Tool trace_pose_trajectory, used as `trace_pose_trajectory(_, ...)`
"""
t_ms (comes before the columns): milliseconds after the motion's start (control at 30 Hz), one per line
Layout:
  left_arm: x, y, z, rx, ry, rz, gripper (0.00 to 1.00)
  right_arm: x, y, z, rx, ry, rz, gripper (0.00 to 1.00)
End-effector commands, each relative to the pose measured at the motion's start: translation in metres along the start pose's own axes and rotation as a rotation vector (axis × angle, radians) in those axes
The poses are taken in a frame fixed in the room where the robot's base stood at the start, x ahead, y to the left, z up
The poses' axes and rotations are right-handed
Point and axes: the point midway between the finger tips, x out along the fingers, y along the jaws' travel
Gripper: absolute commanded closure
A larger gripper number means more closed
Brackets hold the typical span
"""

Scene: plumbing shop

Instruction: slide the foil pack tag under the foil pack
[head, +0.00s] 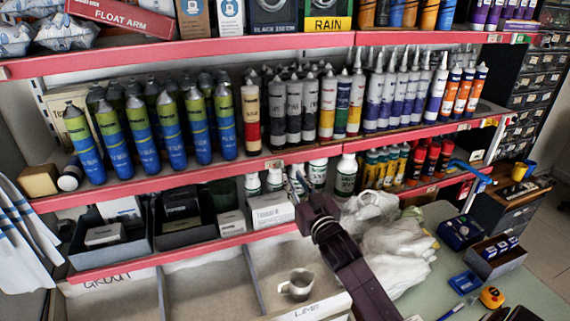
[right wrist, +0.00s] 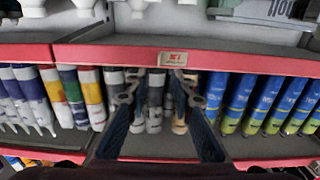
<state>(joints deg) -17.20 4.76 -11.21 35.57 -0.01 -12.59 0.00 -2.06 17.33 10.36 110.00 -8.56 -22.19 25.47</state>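Silvery white packs with blue print, which look like the foil packs (head: 62,34), lie on the top shelf at the far left in the head view. A small pale tag (head: 273,163) sits on the red edge of the middle shelf; a tag with red print (right wrist: 172,58) shows on a shelf edge in the right wrist view. I cannot read which product it names. My right gripper (head: 299,175) is in front of that shelf edge, right of the tag. Its fingers (right wrist: 158,90) are apart with nothing between them, just short of the tag. My left gripper is out of view.
Cartridges and blue-green cans (head: 203,130) crowd the middle shelf. White bottles (head: 346,176) and boxes stand below. Open bins, one holding a metal mug (head: 297,284), are at the bottom. Crumpled white bags (head: 390,240) lie right of my right arm.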

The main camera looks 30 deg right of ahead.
Motion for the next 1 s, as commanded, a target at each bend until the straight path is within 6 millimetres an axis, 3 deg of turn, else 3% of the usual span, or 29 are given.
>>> trace_pose_trajectory(500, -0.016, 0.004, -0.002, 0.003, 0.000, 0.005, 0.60, 0.064, 0.000, 0.000, -0.001, -0.002, -0.001, 0.78)
trace_pose_trajectory(967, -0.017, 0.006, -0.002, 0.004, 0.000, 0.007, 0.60, 0.073, -0.001, 0.002, -0.002, -0.002, -0.001, 0.78)
trace_pose_trajectory(1000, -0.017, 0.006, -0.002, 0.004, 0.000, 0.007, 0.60, 0.073, -0.001, 0.002, -0.002, -0.002, -0.001, 0.83)
